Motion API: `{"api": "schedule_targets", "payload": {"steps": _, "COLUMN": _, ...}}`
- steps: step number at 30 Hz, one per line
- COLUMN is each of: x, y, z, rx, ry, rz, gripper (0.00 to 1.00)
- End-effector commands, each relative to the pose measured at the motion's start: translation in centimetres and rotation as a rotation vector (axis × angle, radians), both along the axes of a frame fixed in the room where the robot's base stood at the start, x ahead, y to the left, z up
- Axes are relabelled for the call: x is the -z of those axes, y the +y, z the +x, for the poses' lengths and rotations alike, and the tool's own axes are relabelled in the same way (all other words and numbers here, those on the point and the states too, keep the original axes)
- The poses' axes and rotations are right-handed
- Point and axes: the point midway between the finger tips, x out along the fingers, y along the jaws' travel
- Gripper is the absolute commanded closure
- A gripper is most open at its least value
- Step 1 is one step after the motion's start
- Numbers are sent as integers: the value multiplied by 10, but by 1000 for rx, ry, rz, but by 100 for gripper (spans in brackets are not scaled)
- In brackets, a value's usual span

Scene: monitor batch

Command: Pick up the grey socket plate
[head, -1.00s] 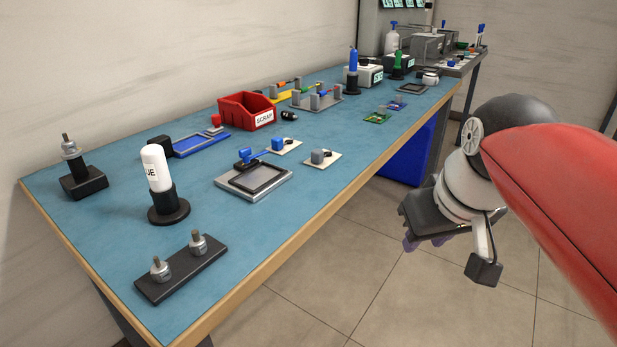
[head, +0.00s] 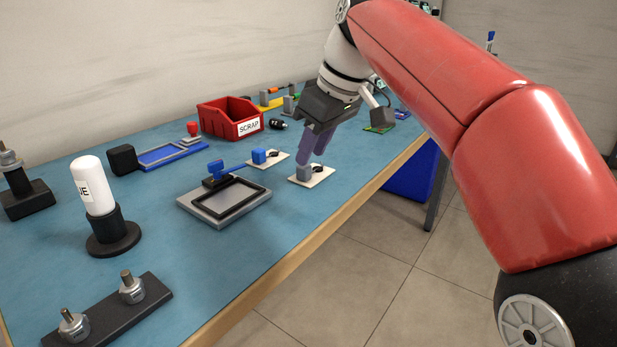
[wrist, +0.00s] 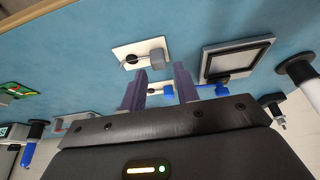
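The grey socket plate, a white plate with a grey block and a black part on it, lies on the blue bench top near its front edge in the head view (head: 322,178). It also shows beyond the fingertips in the wrist view (wrist: 127,55). My gripper (head: 311,158) is above the bench, its purple fingers pointing down close to the grey block. In the wrist view the two fingers (wrist: 160,84) stand apart with nothing held between them. The plate is not between them there. Exact fingertip height above the plate is hard to tell.
A similar plate with a blue block (head: 259,156) lies just left of the grey one. A framed screen (head: 222,220) is nearer, and a red SCRAP bin (head: 222,107) stands behind. A white cylinder on a black stand (head: 92,187) rises at left.

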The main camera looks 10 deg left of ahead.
Motion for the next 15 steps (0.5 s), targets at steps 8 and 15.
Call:
{"api": "schedule_targets", "payload": {"steps": 8, "x": 38, "y": 15, "z": 8, "rx": 0, "ry": 0, "rz": -1, "gripper": 69}}
{"api": "schedule_targets", "payload": {"steps": 15, "x": 38, "y": 15, "z": 9, "rx": 1, "ry": -1, "rz": 0, "gripper": 69}}
